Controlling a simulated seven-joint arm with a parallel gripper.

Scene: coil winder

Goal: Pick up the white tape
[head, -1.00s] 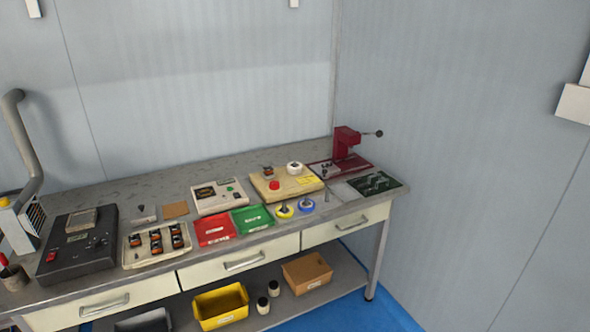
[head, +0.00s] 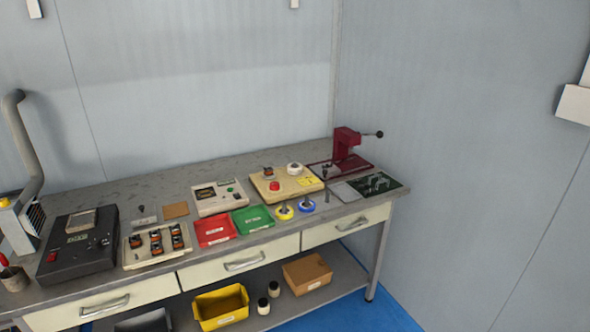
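A white roll of tape (head: 294,168) lies on the back right part of a beige box (head: 288,185) with a red button, on the workbench. A yellow tape roll (head: 284,212) and a blue tape roll (head: 306,205) sit on the bench in front of that box. My gripper and arm do not show in the head view.
Red (head: 214,231) and green (head: 253,219) trays lie left of the tape rolls. A red press (head: 346,143) with a lever stands behind, to the right. A black machine (head: 82,244) and a grey duct (head: 25,150) are at the left. Bare bench runs along the back wall.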

